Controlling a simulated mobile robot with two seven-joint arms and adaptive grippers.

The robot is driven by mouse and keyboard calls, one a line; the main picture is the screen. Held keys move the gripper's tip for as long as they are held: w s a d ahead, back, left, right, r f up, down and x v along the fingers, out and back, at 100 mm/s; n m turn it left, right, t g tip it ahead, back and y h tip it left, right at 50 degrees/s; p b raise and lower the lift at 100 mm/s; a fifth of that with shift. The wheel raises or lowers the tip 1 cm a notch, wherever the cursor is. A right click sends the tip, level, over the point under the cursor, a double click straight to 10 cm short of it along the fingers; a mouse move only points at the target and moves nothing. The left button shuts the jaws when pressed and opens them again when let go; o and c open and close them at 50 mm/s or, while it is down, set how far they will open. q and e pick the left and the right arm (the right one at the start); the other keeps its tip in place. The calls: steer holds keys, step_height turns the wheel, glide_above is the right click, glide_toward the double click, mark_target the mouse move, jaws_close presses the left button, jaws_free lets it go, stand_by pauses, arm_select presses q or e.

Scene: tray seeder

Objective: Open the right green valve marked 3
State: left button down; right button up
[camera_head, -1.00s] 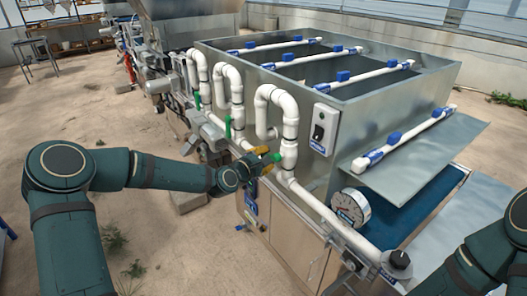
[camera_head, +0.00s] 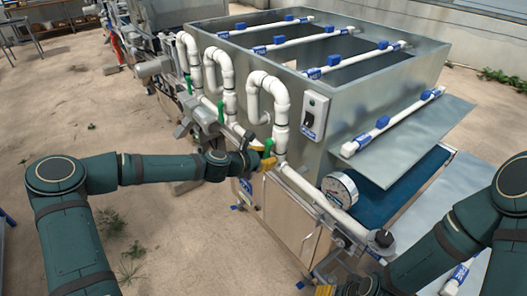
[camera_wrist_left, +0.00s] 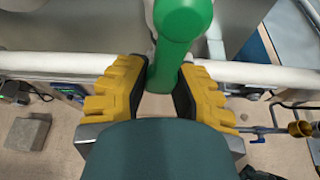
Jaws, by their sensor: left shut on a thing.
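The right green valve handle (camera_head: 268,147) sits on the rightmost white looped pipe (camera_head: 281,135), low on the machine's near side. In the left wrist view the green handle (camera_wrist_left: 174,62) stands large between the two yellow fingers. My left gripper (camera_head: 264,161) is shut on this handle, its fingers on either side; it also shows in the left wrist view (camera_wrist_left: 160,95). The marking 3 cannot be read. A yellow part of my right gripper (camera_head: 325,290) shows at the bottom edge; most of it is hidden or cut off.
Two other green valves, a middle one (camera_head: 221,111) and a left one (camera_head: 188,84), stand on neighbouring pipes. A round gauge (camera_head: 340,189), a switch box (camera_head: 314,115) and a black knob (camera_head: 384,238) are to the right. Bare floor lies left of the machine.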

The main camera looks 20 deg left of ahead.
arm_select(q)
steer(key=shift+s+d+n+h+p, duration=0.3)
steer(key=shift+d+n+p, duration=0.1)
steer(key=shift+d+n, duration=0.1)
steer(key=shift+g, duration=0.3)
steer(key=c, duration=0.7)
jaws_free()
steer(key=shift+c, duration=0.2)
steer(key=v, duration=1.2)
steer(key=shift+f, duration=0.1)
